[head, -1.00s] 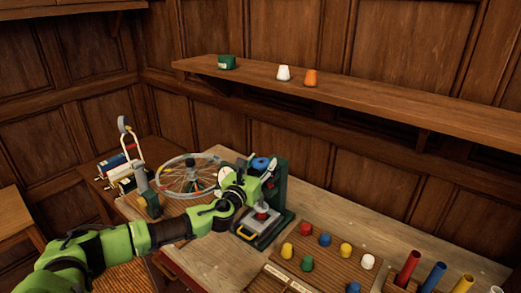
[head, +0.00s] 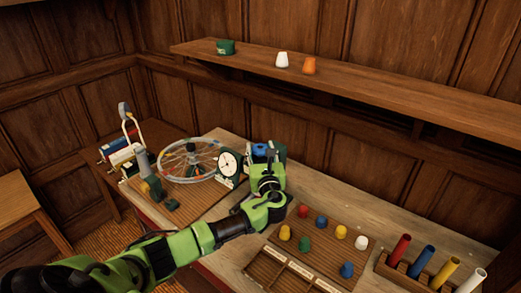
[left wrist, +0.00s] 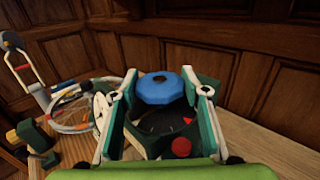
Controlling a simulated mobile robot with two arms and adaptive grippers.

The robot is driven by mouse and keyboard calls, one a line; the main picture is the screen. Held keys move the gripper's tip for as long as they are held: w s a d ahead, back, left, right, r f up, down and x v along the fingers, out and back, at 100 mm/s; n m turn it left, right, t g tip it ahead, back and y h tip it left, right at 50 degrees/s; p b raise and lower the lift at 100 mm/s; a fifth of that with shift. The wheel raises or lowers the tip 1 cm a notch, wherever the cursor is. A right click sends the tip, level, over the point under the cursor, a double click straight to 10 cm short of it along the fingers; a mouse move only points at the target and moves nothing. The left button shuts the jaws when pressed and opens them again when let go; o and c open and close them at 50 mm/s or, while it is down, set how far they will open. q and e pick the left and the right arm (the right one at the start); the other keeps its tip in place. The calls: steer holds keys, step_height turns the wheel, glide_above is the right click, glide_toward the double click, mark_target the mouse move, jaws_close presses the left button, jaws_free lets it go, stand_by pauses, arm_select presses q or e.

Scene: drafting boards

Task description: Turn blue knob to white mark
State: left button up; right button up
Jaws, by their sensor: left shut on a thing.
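In the head view the knob (head: 259,150) shows just behind my left gripper (head: 265,163), whose wrist hides most of the housing. A red pointed mark (left wrist: 187,120) and a round red button (left wrist: 181,147) lie in front of the knob. I cannot make out a white mark. My right gripper is not in view.
A white-faced gauge (head: 229,163) and a spoked wheel (head: 190,162) stand left of the housing. A pegboard with coloured knobs (head: 318,247) lies to the right, beyond it a rack of coloured tubes (head: 410,274). A wall shelf (head: 350,82) runs above.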

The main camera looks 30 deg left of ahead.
arm_select(q)
steer(key=shift+a+r, duration=0.1)
steer(key=shift+r, duration=0.05)
steer(key=o, duration=1.1)
steer(key=shift+w, duration=0.1)
steer(key=shift+w+f, duration=0.1)
steer(key=shift+f, duration=0.1)
steer(key=v, duration=1.2)
